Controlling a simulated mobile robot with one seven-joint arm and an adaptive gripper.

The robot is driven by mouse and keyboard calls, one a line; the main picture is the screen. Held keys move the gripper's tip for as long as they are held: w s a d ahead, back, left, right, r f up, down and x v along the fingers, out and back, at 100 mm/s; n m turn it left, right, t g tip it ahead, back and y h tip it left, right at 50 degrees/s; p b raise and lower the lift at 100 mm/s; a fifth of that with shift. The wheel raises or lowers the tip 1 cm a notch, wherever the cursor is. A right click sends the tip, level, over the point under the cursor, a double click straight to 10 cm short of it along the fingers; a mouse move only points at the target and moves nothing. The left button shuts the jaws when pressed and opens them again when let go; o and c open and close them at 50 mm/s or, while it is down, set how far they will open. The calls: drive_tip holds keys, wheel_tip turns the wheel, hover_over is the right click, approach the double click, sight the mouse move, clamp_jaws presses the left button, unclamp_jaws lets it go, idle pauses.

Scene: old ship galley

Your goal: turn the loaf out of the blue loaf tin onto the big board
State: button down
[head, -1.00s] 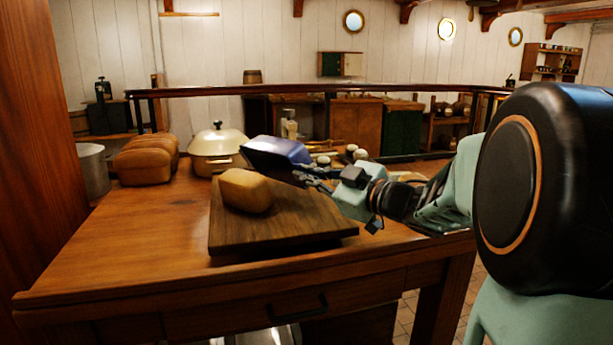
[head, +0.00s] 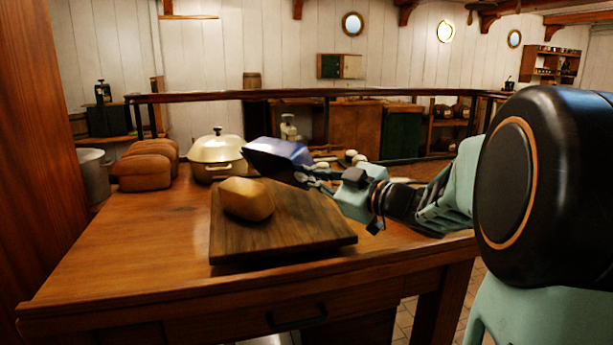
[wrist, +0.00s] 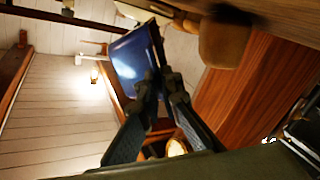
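A golden-brown loaf (head: 246,199) lies on the left part of the big dark board (head: 290,235), out of the tin. It also shows in the wrist view (wrist: 225,42). The blue loaf tin (head: 283,152) is held tilted in the air, just behind and to the right of the loaf and apart from it. Its blue outside shows in the wrist view (wrist: 133,58); its inside is hidden. My gripper (head: 316,183) is shut on the tin's near end, with the fingertips meeting at it in the wrist view (wrist: 160,84).
Several brown loaves (head: 148,165) stand at the table's back left, beside a cream lidded pot (head: 216,155). Small pale items (head: 352,156) lie behind my gripper. A rail (head: 230,96) runs behind the table (head: 130,250). The table's front left is clear.

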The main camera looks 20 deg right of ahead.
sight(302, 151)
drive_tip(key=shift+w+d+r+p, duration=0.15)
drive_tip(key=shift+d+r+p, duration=0.1)
drive_tip(key=shift+r+p, duration=0.55)
drive_tip(key=shift+w+d+r+p, duration=0.15)
drive_tip(key=shift+d+r+p, duration=0.1)
drive_tip(key=shift+r+p, duration=0.5)
drive_tip(key=shift+w+d+r+p, duration=0.15)
drive_tip(key=shift+d+r+p, duration=0.1)
drive_tip(key=shift+r+p, duration=0.55)
drive_tip(key=shift+f, duration=0.2)
